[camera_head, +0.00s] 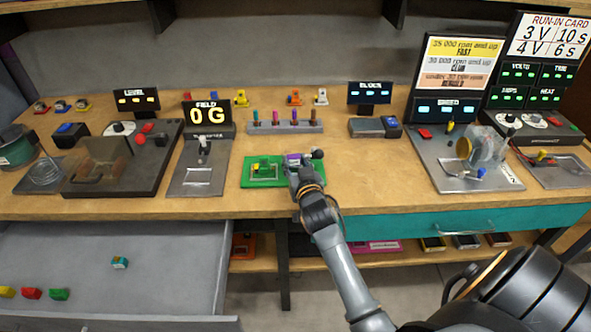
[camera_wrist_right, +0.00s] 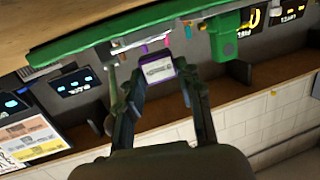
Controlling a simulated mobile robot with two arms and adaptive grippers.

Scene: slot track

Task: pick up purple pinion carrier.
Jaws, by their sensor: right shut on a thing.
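The purple pinion carrier (camera_head: 293,158) is at the right end of the green mat (camera_head: 262,183) on the bench, partly hidden by my right gripper (camera_head: 305,170). In the right wrist view the carrier, purple with a pale label face (camera_wrist_right: 158,69), sits between the two fingers of my right gripper (camera_wrist_right: 158,76), which is shut on it. The green mat (camera_wrist_right: 110,42) lies close beyond the fingertips in that view. Whether the carrier touches the mat cannot be told. My left gripper is not in view.
The field stand (camera_head: 200,180) is to the left, the speed rig (camera_head: 470,170) to the right. An open grey drawer (camera_head: 150,235) juts out at lower left.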

